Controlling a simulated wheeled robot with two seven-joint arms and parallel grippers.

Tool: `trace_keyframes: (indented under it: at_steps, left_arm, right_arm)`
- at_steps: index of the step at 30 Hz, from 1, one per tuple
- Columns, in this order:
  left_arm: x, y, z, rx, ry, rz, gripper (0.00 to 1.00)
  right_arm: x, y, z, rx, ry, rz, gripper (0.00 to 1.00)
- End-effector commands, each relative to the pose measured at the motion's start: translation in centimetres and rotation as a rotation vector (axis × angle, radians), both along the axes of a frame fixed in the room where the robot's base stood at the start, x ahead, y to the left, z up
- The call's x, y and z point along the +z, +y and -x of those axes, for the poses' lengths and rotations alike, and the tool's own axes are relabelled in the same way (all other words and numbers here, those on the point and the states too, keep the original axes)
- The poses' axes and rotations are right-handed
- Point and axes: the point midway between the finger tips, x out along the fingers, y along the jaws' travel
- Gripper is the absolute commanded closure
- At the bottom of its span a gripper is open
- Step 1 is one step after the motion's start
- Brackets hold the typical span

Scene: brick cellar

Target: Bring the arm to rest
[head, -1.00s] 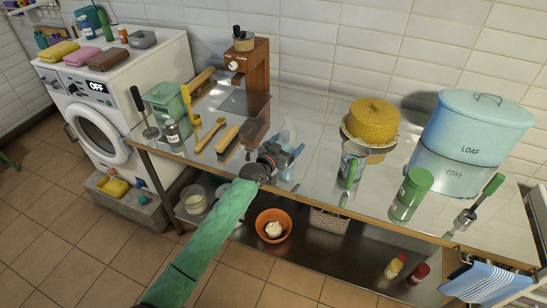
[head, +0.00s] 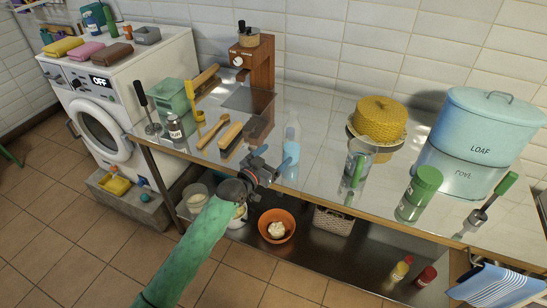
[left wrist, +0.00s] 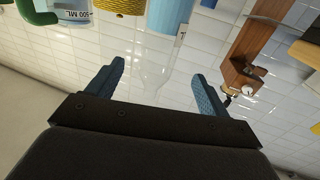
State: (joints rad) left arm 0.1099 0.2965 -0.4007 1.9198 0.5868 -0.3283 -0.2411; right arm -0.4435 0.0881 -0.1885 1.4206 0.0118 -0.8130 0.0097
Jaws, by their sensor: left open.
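My left arm, in a green sleeve, reaches up from the bottom of the head view. Its left gripper (head: 272,161) is open and empty at the front edge of the steel table (head: 320,150). A clear bottle with blue in its lower part (head: 291,148) stands upright on the table just beyond the fingers. In the left wrist view the two blue fingers (left wrist: 156,88) are wide apart. The bottle (left wrist: 168,18) shows upside down beyond them, with nothing gripped. My right gripper is not in view.
A measuring jug (head: 357,160), a green-lidded shaker (head: 420,190) and a bread bin (head: 475,130) stand right. An orange bowl (head: 290,228) is on the lower shelf. Open floor lies in front.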

Motion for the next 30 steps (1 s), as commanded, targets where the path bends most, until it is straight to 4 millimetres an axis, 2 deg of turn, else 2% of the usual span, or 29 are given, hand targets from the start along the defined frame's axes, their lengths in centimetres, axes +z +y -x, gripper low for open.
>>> trace_keyframes:
  at_steps: [9, 11, 14, 17, 23, 30]
  left_arm:
    - [-0.2, 0.0, 0.2, 0.000, 0.006, -0.003, 0.20]
    - [-0.7, 0.0, 0.8, -0.001, 0.023, -0.012, 0.20]
    - [-2.2, 0.0, 2.7, -0.001, 0.080, -0.041, 0.20]
    - [-4.3, 0.3, 5.9, 0.005, 0.173, -0.087, 0.20]
    - [-8.6, 2.4, 13.3, 0.044, 0.395, -0.196, 0.20]
    - [-12.4, 6.5, 23.0, 0.134, 0.678, -0.318, 0.20]
  right_arm:
    - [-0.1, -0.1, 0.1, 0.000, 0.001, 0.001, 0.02]
    - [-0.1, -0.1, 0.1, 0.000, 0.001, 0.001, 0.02]
    - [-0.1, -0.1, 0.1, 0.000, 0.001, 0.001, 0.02]
    - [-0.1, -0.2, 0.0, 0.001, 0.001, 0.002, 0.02]
    - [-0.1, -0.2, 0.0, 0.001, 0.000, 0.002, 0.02]
    - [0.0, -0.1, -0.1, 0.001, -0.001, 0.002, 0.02]
